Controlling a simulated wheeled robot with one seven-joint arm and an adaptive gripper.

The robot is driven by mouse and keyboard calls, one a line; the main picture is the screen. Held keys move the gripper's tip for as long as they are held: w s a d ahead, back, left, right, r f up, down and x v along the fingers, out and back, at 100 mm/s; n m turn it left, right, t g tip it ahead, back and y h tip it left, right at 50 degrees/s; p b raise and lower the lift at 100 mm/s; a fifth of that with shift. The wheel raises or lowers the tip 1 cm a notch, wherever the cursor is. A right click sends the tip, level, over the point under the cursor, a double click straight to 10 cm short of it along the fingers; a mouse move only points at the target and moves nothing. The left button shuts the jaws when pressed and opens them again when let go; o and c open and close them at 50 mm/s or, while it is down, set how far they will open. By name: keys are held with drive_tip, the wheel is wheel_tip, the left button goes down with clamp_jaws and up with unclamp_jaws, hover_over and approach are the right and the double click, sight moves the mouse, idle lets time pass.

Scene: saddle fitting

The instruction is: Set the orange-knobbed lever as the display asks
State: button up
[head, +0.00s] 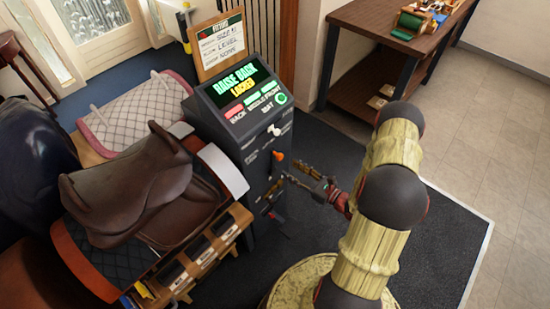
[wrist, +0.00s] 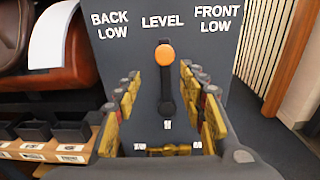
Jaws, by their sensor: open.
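The orange-knobbed lever shows in the wrist view, with its orange knob (wrist: 165,55) at the top and its dark arm hanging straight down below. The knob sits under the word LEVEL, between BACK LOW and FRONT LOW. In the head view the orange knob (head: 278,155) is on the side of the dark console (head: 225,125). The display (head: 240,84) reads RAISE BACK in green and LOCKED in yellow. My gripper (wrist: 162,78) is open, its yellowish fingers on either side of the lever with gaps. In the head view my gripper (head: 288,180) is close to the console face.
A brown saddle (head: 130,185) rests on a stand left of the console. A handwritten placard (head: 221,44) stands behind the display. A white knob (head: 274,130) sits above the lever. A wooden table (head: 385,22) stands at back right; the dark mat (head: 450,230) is clear at right.

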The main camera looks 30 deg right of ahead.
sight(280, 158)
drive_tip(key=shift+t, duration=0.3)
drive_tip(key=x, duration=0.2)
drive_tip(key=b+x, duration=0.1)
drive_tip(key=x, duration=0.5)
drive_tip(key=shift+w+d+r+b, duration=0.1)
drive_tip(key=shift+d+r+b, duration=0.2)
drive_tip(key=shift+d+r, duration=0.1)
drive_tip(key=shift+c, duration=0.8)
clamp_jaws()
